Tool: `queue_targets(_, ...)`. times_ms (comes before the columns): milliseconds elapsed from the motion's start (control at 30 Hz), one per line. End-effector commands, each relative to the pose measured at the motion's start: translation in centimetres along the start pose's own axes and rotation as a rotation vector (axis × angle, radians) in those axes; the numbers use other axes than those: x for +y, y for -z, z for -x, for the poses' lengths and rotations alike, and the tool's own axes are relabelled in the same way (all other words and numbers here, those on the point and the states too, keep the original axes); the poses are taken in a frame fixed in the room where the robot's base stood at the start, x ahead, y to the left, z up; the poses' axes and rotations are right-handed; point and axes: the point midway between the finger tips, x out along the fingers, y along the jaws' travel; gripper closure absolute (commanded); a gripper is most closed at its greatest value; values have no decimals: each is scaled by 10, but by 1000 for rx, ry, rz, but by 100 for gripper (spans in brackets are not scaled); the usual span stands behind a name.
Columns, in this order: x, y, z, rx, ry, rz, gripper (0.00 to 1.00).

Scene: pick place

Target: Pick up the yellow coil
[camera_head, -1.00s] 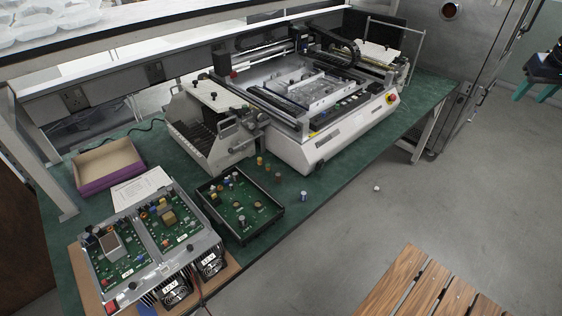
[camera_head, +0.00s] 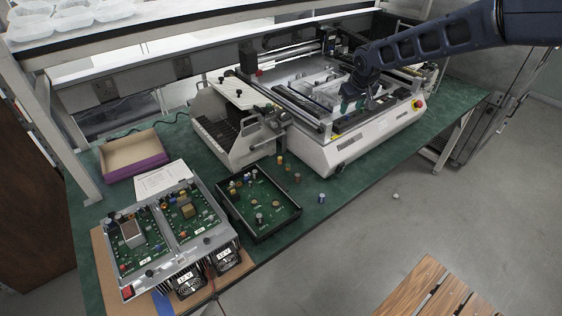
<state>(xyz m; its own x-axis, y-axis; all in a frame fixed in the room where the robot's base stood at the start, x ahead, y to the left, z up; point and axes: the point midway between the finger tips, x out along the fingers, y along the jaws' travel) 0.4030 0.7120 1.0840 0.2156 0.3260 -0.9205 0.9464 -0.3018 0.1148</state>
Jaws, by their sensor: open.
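A small yellow-orange part (camera_head: 280,160), which may be the yellow coil, stands on the green bench just behind the black tray (camera_head: 298,210). It is too small for me to make out windings. My gripper (camera_head: 357,105) hangs at the upper right, over the white machine and well apart from the small part. It is open and nothing shows between its teal fingertips. The arm covers part of the machine's right side.
A brown part (camera_head: 297,178) and a blue-and-white part (camera_head: 321,198) stand close by. The white machine (camera_head: 385,128) rises behind them. A circuit-board unit (camera_head: 208,241) and a purple-sided box (camera_head: 140,170) are left. The bench's front edge runs close to the parts.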

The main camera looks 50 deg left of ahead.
Motion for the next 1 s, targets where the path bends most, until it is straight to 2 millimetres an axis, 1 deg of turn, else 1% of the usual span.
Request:
queue_targets(33,-34,7,-18,0,15,36,56)
queue_targets(67,-51,10,-26,2,21,53,56)
queue_targets(100,-74,14,-37,5,30,77,56)
queue_targets(167,-108,18,-53,9,43,111,56)
queue_targets(200,-130,20,-63,12,52,134,56)
queue_targets(233,-142,21,-72,12,57,139,56)
queue_targets(267,-144,23,-83,11,62,120,56)
queue_targets(300,-152,24,-96,10,70,103,56)
queue_targets(433,-182,26,-138,8,96,59,56)
queue_targets(500,-196,26,-157,8,107,39,56)
queue_targets(600,-209,26,-176,9,117,17,56)
queue_targets(733,-219,25,-189,10,123,4,56)
queue_targets(867,-221,25,-196,10,125,-1,56)
queue_targets(1000,-223,25,-212,8,124,-1,56)
